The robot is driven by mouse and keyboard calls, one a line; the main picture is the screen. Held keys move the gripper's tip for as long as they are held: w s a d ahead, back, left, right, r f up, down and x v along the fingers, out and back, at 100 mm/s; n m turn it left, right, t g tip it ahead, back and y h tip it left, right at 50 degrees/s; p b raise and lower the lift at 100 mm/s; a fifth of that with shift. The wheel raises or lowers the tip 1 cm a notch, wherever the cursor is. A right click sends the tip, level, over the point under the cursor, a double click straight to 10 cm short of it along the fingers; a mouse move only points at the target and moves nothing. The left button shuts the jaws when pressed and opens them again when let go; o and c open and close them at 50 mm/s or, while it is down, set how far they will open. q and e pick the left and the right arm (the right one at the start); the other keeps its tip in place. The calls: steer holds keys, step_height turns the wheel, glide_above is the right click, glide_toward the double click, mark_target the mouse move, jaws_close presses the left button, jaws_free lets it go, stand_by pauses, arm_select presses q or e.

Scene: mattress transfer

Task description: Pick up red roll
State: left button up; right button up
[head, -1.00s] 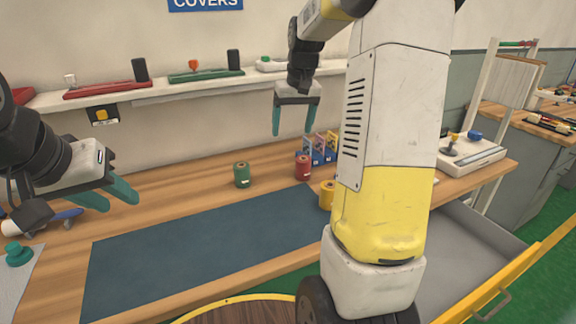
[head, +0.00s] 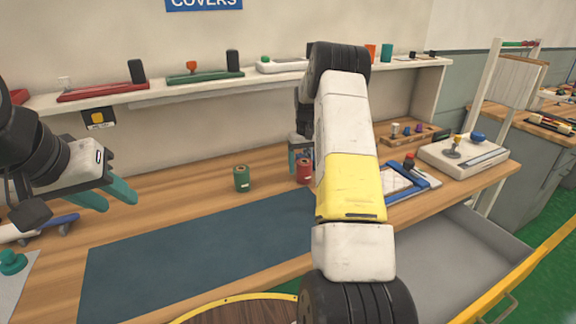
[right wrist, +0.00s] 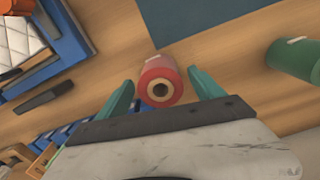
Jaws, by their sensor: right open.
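The red roll (head: 304,171) stands upright on the wooden table, behind the dark mat. In the right wrist view the red roll (right wrist: 160,82) sits between the two teal fingers of my right gripper (right wrist: 161,90), with a gap on each side. My right gripper (head: 302,158) is open and low at the roll in the head view; the arm hides part of it. My left gripper (head: 112,196) is at the far left, above the table and away from the roll; its two teal fingers look apart.
A green roll (head: 241,178) stands left of the red roll. The dark mat (head: 190,250) lies in front. A blue-framed tray (head: 412,184) and a white device (head: 462,156) are to the right. A shelf (head: 160,93) runs along the wall. An open drawer (head: 450,245) sits at the right.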

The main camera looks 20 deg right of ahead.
mark_target(304, 172)
step_height(304, 172, down, 4)
steer(key=shift+r, duration=0.25)
steer(key=c, duration=1.7)
steer(key=shift+r, duration=0.1)
